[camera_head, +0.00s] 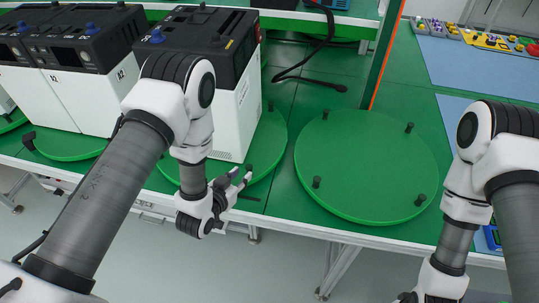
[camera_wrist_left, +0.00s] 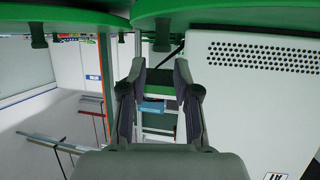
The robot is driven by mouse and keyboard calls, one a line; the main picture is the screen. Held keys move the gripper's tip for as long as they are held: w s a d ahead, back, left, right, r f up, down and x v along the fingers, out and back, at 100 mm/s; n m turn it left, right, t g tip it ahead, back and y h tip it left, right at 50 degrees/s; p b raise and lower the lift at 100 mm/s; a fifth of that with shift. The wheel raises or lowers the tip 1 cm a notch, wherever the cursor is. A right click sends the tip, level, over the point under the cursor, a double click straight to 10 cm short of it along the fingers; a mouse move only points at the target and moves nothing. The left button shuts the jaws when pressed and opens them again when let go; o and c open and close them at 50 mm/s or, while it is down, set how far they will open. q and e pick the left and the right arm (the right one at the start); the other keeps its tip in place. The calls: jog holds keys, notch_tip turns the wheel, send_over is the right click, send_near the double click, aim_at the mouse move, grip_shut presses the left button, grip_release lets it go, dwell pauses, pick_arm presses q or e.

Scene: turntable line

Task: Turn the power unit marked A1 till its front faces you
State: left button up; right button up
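The power unit (camera_head: 235,115), a white box with a black top and a blue knob, stands upright on a round green turntable (camera_head: 270,145). In the left wrist view its white, vented side (camera_wrist_left: 255,100) fills the right; an upside-down label there seems to read A1. My left gripper (camera_head: 240,180) is open and empty beside the turntable's near right edge. In the left wrist view its fingers (camera_wrist_left: 160,75) are apart, with a dark turntable peg (camera_wrist_left: 162,35) beyond the tips. My right gripper (camera_head: 430,297) is mostly cut off at the bottom edge.
An empty green turntable (camera_head: 365,160) with several black pegs lies to the right. More white and black units (camera_head: 75,90) stand at the left. A black cable (camera_head: 310,75) lies behind, near a green and orange post (camera_head: 385,50). Floor shows in front of the table.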

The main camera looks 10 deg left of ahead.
aim_at(248, 168)
pick_arm(q)
jog(key=p+x, duration=0.1)
jog(key=x, duration=0.6)
jog(key=shift+s+a+r, duration=0.1)
jog(key=shift+s+r, duration=0.05)
jog(key=shift+s, duration=0.1)
grip_shut()
